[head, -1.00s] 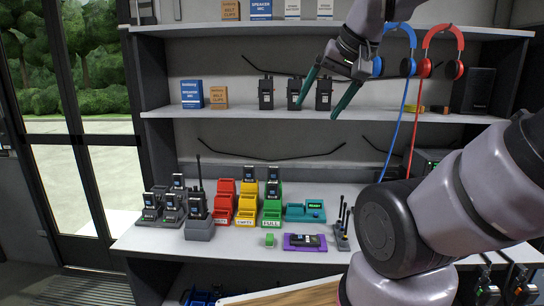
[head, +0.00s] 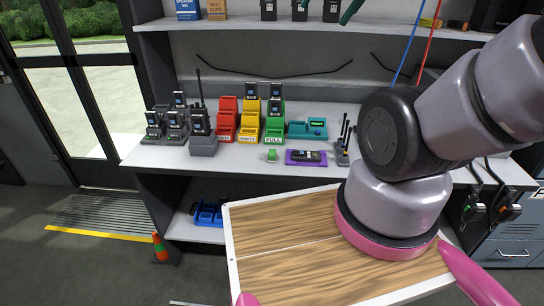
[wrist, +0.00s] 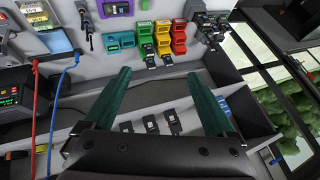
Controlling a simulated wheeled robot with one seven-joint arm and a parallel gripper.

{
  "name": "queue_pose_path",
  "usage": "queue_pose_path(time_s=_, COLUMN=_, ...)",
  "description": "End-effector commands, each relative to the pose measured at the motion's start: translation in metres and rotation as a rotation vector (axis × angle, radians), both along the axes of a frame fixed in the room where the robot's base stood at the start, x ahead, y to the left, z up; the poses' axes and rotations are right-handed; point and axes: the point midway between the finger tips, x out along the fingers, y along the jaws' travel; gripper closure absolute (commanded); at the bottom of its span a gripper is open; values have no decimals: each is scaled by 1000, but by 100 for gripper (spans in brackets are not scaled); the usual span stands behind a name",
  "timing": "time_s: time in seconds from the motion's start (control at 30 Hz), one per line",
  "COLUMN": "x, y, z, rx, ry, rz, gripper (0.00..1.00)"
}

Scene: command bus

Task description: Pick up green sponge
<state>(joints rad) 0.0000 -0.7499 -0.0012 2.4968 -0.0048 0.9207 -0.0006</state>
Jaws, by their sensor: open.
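A small green patch at the top edge of the wrist view (wrist: 145,4) appears to be the same sponge. My gripper (wrist: 158,75) is open and empty, its two dark green fingers wide apart. It is high above the counter, by the upper shelf, well away from the sponge. Only its finger ends show at the top of the head view.
Red, yellow and green bins (head: 274,130) with radios stand behind the sponge. A teal device (head: 308,129) and a holder with upright tools (head: 343,150) stand to the right. Radios in chargers (head: 202,140) are to the left. The shelf (head: 390,26) overhangs the counter. An orange cone (head: 160,248) is on the floor.

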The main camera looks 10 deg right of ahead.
Motion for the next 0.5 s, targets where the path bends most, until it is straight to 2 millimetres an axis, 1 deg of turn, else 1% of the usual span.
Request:
queue_pose_path(time_s=0.07, x=3, y=0, z=-1, rx=-8, ry=4, rz=8, gripper=7)
queue_pose_path(time_s=0.17, x=15, y=-1, z=-6, rx=-49, ry=19, rz=45, gripper=7)
queue_pose_path(time_s=0.27, x=39, y=-1, z=-19, rx=-125, ry=51, rz=127, gripper=7)
queue_pose_path(time_s=0.37, x=70, y=-2, z=-39, rx=-220, ry=90, rz=243, gripper=7)
queue_pose_path(time_s=0.5, x=111, y=0, z=-74, rx=-339, ry=138, rz=429, gripper=7)
